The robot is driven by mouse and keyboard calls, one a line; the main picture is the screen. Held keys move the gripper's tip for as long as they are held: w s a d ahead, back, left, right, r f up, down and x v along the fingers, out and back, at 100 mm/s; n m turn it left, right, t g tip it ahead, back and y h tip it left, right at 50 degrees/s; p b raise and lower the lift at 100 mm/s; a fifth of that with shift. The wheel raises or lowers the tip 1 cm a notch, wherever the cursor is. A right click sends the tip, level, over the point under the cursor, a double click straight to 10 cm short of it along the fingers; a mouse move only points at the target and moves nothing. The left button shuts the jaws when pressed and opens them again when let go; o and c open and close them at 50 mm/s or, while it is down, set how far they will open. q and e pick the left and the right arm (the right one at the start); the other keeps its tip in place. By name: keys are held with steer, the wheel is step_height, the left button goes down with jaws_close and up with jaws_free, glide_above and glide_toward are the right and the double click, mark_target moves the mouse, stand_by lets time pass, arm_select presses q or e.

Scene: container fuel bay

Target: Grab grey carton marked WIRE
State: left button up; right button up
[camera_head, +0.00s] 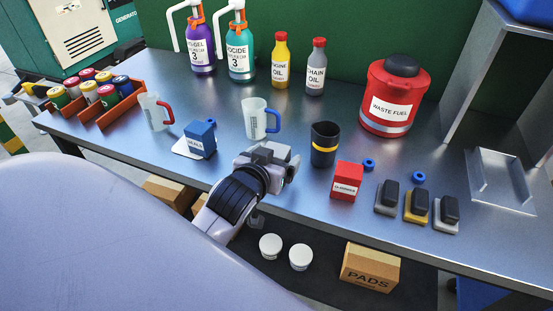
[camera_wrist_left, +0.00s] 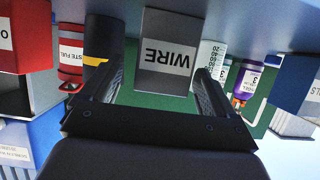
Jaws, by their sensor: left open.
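The grey carton marked WIRE (camera_wrist_left: 168,62) shows upside down in the left wrist view, straight ahead between my left gripper's fingers. My left gripper (camera_wrist_left: 158,84) is open, with one dark finger on each side of the carton's label face. I cannot tell how far the fingers reach along its sides; no grip shows. In the head view my left gripper (camera_head: 280,163) is near the bench's front edge, and the grey carton there is hard to tell apart from it. My right gripper is not in view.
A black cup with a yellow band (camera_head: 325,150) stands close right of the gripper, and a red carton (camera_head: 346,182) beyond it. A blue carton (camera_head: 201,140) is to the left, a white mug (camera_head: 257,119) behind.

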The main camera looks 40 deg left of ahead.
mark_target(279, 153)
arm_select(q)
steer(key=shift+x, duration=1.9)
steer(key=shift+a+f, duration=0.1)
steer(key=shift+a, duration=0.05)
steer(key=c, duration=1.2)
steer(key=shift+o, duration=0.2)
